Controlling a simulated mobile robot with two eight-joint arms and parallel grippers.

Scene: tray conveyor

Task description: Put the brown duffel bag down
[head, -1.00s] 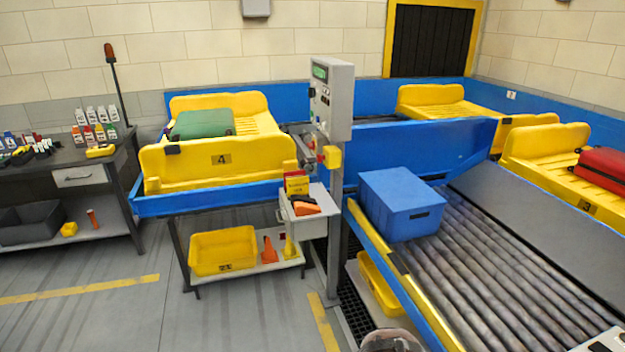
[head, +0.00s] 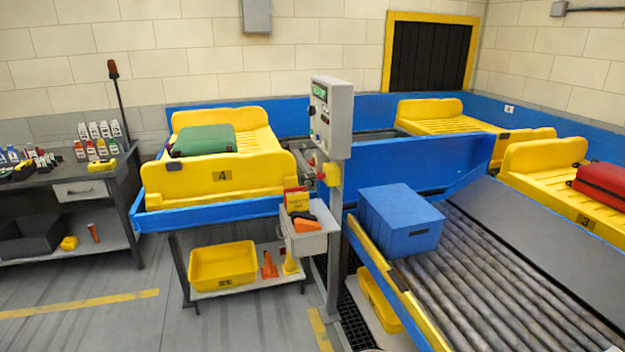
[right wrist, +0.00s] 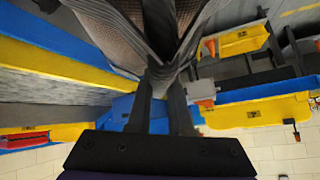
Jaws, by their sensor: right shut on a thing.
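The brown duffel bag (right wrist: 122,30) fills the upper middle of the right wrist view, with brown textured sides and dark grey trim or straps. My right gripper (right wrist: 163,78) is shut on its dark strap part, and the bag hangs from the fingers. What lies under the bag is hidden. In the head view the bag cannot be made out, apart from perhaps a sliver at the bottom edge. My left gripper is in neither view.
A roller conveyor (head: 500,270) slopes at the right with a blue box (head: 400,222) at its left side. A yellow tray (head: 215,180) holds a green suitcase (head: 204,140); another holds a red suitcase (head: 602,184). A control post (head: 333,190) stands mid-scene. Floor (head: 90,325) at front left is clear.

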